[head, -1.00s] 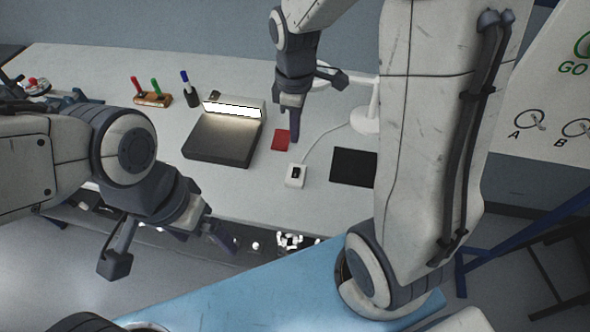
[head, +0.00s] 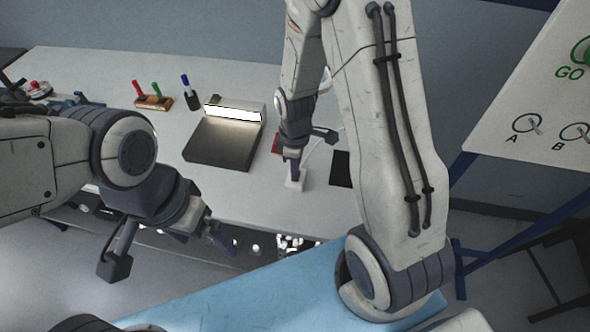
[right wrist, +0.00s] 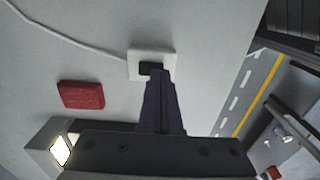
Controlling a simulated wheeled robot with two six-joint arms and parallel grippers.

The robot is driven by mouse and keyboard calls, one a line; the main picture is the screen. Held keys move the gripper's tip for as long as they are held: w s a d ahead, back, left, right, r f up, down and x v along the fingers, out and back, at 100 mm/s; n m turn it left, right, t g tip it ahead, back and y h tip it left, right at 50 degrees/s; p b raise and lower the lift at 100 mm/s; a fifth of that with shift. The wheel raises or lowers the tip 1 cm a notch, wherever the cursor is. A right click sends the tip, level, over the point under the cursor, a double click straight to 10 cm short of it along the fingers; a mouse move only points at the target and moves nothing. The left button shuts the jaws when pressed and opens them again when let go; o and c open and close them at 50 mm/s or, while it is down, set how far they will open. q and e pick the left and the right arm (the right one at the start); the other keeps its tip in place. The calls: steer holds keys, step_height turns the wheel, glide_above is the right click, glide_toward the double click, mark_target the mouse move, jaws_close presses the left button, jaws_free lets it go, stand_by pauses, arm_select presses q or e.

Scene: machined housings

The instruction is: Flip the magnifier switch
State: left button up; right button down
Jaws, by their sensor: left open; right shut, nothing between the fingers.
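The magnifier switch is a small white box on the table, partly hidden by my right gripper in the head view (head: 295,183). In the right wrist view the switch box (right wrist: 138,58) shows a black rocker (right wrist: 150,68) on its face and a white cord leading off to the upper left. My right gripper (right wrist: 157,75) is shut and empty, its fingertips over the rocker's edge; I cannot tell whether they touch it. My left gripper (head: 170,255) is open and empty at the table's front edge, well left of the switch. The magnifier (head: 326,82) is mostly hidden behind my right arm.
A red pad (right wrist: 81,95) lies beside the switch. A dark box with a lit panel (head: 220,142) stands to the left. A black mat (head: 341,168) lies to the right. Pens in a wooden holder (head: 153,102) and a dark cup (head: 193,101) stand at the back left.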

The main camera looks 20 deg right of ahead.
steer(key=shift+f, duration=0.4)
steer(key=shift+s+f, duration=0.1)
steer(key=shift+f, duration=0.1)
stand_by(0.3)
